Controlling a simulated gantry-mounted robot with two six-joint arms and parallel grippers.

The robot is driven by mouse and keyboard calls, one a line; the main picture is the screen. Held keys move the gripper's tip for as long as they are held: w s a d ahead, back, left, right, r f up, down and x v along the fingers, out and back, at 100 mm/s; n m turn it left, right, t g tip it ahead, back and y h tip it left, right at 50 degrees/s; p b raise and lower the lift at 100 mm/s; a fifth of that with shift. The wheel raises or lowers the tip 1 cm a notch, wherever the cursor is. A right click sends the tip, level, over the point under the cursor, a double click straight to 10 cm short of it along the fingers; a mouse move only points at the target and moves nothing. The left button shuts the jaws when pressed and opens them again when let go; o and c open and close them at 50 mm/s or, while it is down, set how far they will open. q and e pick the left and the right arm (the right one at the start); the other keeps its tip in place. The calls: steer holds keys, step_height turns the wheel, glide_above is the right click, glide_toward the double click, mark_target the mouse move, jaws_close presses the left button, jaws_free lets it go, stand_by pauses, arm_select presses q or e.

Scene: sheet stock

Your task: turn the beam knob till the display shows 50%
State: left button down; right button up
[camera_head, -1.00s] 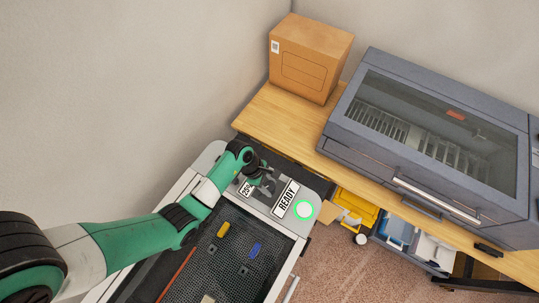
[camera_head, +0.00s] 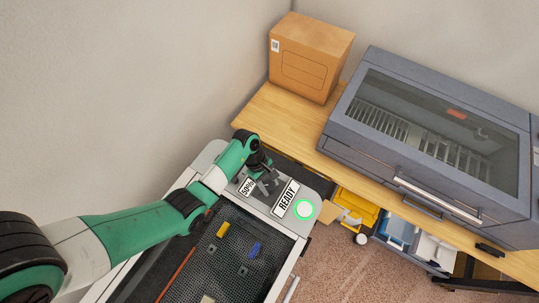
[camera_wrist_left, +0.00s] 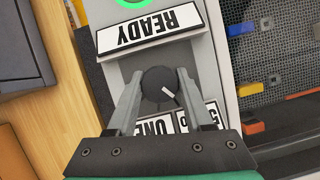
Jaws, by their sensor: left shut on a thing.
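In the head view my left gripper (camera_head: 266,182) is at the machine's control panel and mostly hides the knob. The display (camera_head: 247,187) reads 50% in the head view. In the left wrist view the display (camera_wrist_left: 209,114) is partly hidden by a finger. My right gripper is not in view.
A READY sign (camera_head: 286,199) and a green-ringed button (camera_head: 304,209) are beside the knob. The dark mesh bed (camera_head: 225,262) holds small coloured pieces. A wooden bench (camera_head: 285,125) with a cardboard box (camera_head: 312,60) and a grey glass-lidded machine (camera_head: 430,130) stands behind.

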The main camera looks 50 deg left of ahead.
arm_select(q)
steer(key=shift+m+g+b, duration=0.5)
steer(key=shift+m+g, duration=0.1)
steer(key=shift+m, duration=1)
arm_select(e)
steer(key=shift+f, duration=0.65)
arm_select(q)
steer(key=shift+c, duration=1.5)
jaws_free()
